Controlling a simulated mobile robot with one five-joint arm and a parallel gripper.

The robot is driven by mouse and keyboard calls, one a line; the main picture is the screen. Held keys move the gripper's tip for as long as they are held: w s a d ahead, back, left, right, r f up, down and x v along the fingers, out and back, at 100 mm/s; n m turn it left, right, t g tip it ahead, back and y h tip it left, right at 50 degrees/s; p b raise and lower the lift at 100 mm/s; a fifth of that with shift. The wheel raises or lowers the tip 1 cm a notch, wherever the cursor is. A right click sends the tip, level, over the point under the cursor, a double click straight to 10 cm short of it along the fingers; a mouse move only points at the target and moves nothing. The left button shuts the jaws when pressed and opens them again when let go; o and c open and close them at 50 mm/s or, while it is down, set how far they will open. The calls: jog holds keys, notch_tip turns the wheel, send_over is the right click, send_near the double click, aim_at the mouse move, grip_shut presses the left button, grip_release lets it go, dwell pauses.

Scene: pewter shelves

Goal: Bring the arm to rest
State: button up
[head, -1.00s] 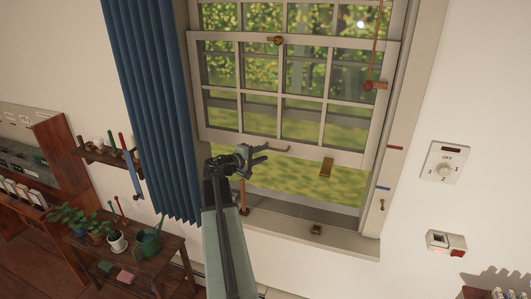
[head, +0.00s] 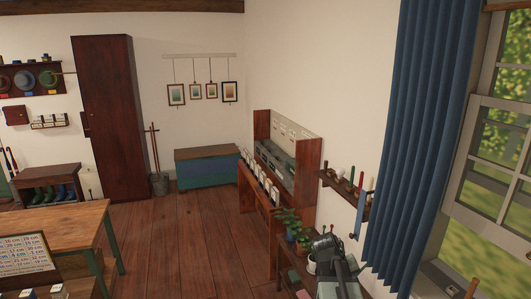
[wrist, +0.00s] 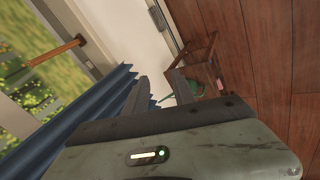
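My gripper (wrist: 160,80) shows in the wrist view with its two fingers apart and nothing between them. Beyond the fingers are the blue curtain, the white wall and a small wooden stand. In the head view my arm (head: 335,265) stands at the bottom, right of centre, in front of the plant stand. Its dark upper end overlaps the plants there, and I cannot make out the fingers in that view.
The blue curtain (head: 425,130) and window (head: 490,150) are at the right. A small wall shelf (head: 345,195) with tools is close behind my arm. A wooden table (head: 50,235) stands at the left. The plank floor (head: 185,240) between is clear.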

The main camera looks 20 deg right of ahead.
jog(key=a+f+n+y, duration=0.1)
jog(key=a+f+y, duration=0.1)
jog(key=a, duration=1.3)
jog(key=s+a+f+n+y, duration=0.1)
jog(key=a+y, duration=0.3)
jog(key=a, duration=1.1)
jog(key=shift+s+a+f+g+b, duration=0.25)
jog(key=shift+s+f+g+b, duration=0.1)
jog(key=shift+f, duration=0.2)
